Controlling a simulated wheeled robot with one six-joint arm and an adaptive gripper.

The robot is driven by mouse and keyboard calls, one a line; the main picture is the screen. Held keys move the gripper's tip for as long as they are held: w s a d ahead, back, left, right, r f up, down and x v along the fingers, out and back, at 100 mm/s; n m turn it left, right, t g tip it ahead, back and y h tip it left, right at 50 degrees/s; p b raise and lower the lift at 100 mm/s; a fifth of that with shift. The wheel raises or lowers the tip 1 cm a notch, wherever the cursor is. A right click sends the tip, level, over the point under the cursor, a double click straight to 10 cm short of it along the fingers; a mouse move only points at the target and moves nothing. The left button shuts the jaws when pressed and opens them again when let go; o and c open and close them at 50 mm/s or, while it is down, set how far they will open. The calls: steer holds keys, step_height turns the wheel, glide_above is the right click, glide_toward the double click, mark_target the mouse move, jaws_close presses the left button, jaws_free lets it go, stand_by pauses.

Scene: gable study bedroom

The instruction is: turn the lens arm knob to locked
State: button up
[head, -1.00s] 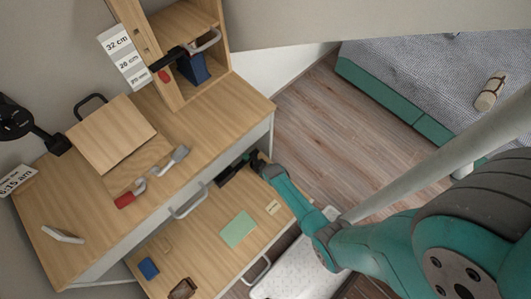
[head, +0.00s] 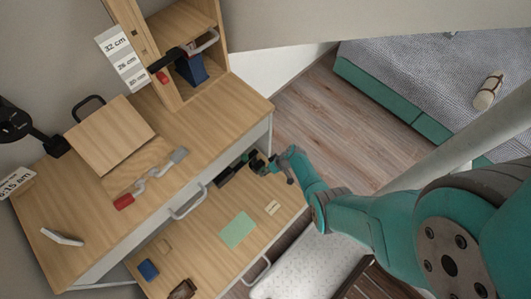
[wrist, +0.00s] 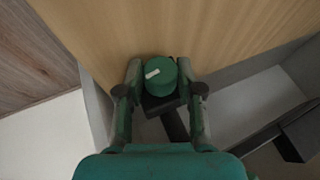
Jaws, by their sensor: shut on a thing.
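The knob (wrist: 161,80) is a green round cap with a white pointer mark, seen in the wrist view on a dark base. The pointer slants, its one end toward the lower left. I see no lettering for its positions. My gripper (wrist: 160,88) has one finger on each side of the knob and is shut on it. In the head view my gripper (head: 258,164) is at the back right of the open drawer, beside a black arm-like part (head: 228,171). The knob is too small to make out there.
The open drawer (head: 205,262) holds a green pad (head: 238,230), a blue block (head: 148,269) and a brown box (head: 182,289). The desktop (head: 85,215) is above it, with a small shelf (head: 190,22) behind. A bed (head: 430,80) stands at the right.

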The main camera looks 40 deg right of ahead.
steer(key=shift+s+y, duration=0.1)
steer(key=shift+y, duration=0.4)
stand_by(0.3)
steer(key=o, duration=1.2)
steer(key=shift+c, duration=0.2)
steer(key=v, duration=1.2)
steer(key=shift+f, duration=0.1)
